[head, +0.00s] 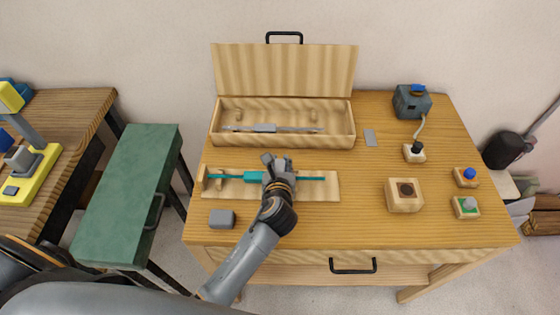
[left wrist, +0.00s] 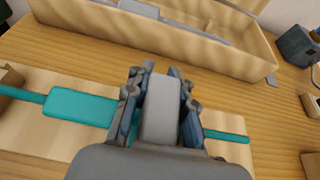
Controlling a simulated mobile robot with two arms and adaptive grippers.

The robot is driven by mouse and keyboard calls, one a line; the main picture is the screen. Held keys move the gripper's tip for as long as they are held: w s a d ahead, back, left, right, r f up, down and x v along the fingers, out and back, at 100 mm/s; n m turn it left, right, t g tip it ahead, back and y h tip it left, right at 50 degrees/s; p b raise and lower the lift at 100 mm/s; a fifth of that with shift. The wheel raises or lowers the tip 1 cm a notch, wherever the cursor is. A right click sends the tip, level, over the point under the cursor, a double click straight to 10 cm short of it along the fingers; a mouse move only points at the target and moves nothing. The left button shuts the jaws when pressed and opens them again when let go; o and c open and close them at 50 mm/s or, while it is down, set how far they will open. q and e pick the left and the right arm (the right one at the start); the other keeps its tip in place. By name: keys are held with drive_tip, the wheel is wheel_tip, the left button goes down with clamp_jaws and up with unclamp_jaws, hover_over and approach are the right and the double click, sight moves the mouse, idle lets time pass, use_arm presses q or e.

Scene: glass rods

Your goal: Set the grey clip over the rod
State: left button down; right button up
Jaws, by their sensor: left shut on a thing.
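The teal rod (head: 314,178) with its thicker teal sleeve (head: 253,177) lies along a pale wooden board (head: 333,191) on the table. It also shows in the left wrist view (left wrist: 78,108). My left gripper (head: 276,170) is over the middle of the rod, just right of the sleeve. In the left wrist view the gripper (left wrist: 158,105) is shut on a grey clip (left wrist: 160,108), which hides part of the rod behind it. I cannot tell whether the clip touches the rod. My right gripper is not in view.
An open wooden box (head: 353,122) with a grey rod (head: 303,130) stands behind the board. A grey block (head: 222,218) lies front left and a thin grey plate (head: 370,138) right of the box. A wooden block with a dark hole (head: 405,202) stands at the right.

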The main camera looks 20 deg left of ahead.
use_arm(q)
drive_tip(key=shift+f, duration=0.35)
drive_tip(key=c, duration=1.4)
unclamp_jaws()
drive_tip(key=shift+s+d+r+p, duration=0.15)
drive_tip(key=shift+s+r+p, duration=0.2)
drive_tip(key=shift+s+p, duration=0.15)
drive_tip(key=shift+p+v, duration=1.25)
drive_tip(key=shift+v, duration=0.8)
drive_tip(key=shift+p+v, duration=1.1)
drive_tip(key=shift+v, duration=0.85)
drive_tip(key=shift+p+v, duration=0.4)
drive_tip(key=shift+v, duration=0.5)
drive_tip(key=shift+f, duration=0.15)
